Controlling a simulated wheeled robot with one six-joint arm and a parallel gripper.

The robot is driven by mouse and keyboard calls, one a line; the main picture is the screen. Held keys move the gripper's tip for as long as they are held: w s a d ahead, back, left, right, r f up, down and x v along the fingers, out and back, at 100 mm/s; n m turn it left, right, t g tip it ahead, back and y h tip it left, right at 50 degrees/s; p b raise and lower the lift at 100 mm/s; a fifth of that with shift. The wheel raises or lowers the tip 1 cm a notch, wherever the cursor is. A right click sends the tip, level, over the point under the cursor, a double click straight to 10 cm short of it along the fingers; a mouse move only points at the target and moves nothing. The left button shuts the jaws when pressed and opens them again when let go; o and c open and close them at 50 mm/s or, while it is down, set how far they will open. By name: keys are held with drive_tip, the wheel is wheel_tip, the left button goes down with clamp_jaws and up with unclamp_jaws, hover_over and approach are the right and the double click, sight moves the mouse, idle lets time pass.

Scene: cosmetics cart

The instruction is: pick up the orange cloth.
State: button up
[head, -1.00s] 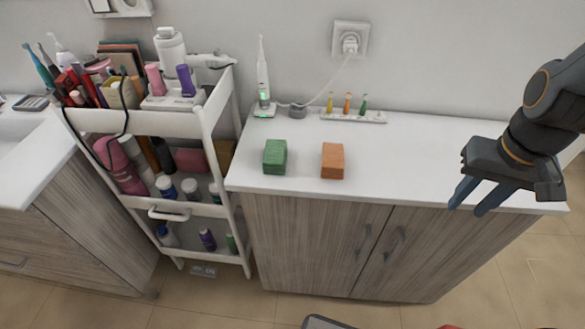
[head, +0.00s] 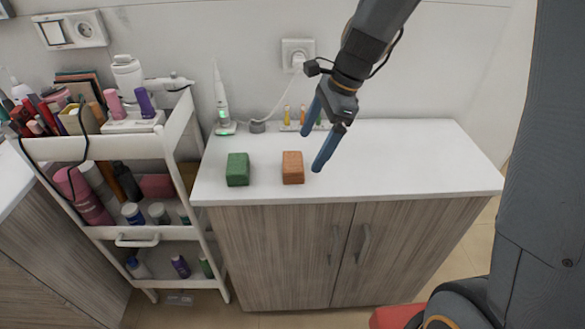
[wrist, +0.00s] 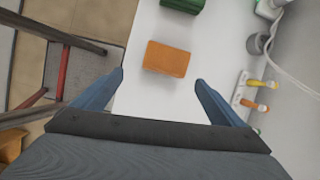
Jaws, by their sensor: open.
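The orange cloth (head: 293,168) is a small folded block lying on the white counter top, near its front edge. In the wrist view the orange cloth (wrist: 167,58) lies beyond the fingertips, roughly centred between them. My gripper (head: 312,138) is open and empty, to the right of the cloth in the head view and apart from it. Its two blue fingers (wrist: 160,78) show spread wide in the wrist view. A green folded cloth (head: 238,169) lies to the left of the orange one, with a gap between them.
A white counter top (head: 420,165) is bare to the right. Behind the cloths stand an electric toothbrush (head: 222,105) on its charger and a holder with small coloured brush heads (head: 287,116). A loaded white cart (head: 150,148) stands at the left.

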sight(294, 161)
drive_tip(key=shift+m, duration=0.8)
drive_tip(key=shift+w+a+f+p, duration=0.15)
drive_tip(key=shift+a+f+p, duration=0.15)
drive_tip(key=shift+a+f, duration=0.7)
drive_tip(key=shift+w+a+f+p, duration=0.25)
drive_tip(key=shift+a+f, duration=0.3)
drive_tip(key=shift+f, duration=0.7)
drive_tip(key=shift+w+a+f+p, duration=0.1)
drive_tip(key=shift+a+f+p, duration=0.25)
drive_tip(key=shift+a+f, duration=0.65)
drive_tip(key=shift+d+f, duration=0.15)
drive_tip(key=shift+d, duration=0.05)
drive_tip(key=c, duration=1.2)
drive_tip(key=shift+r+b, duration=0.7)
drive_tip(key=shift+r, duration=4.35)
drive_tip(key=shift+c, duration=0.2)
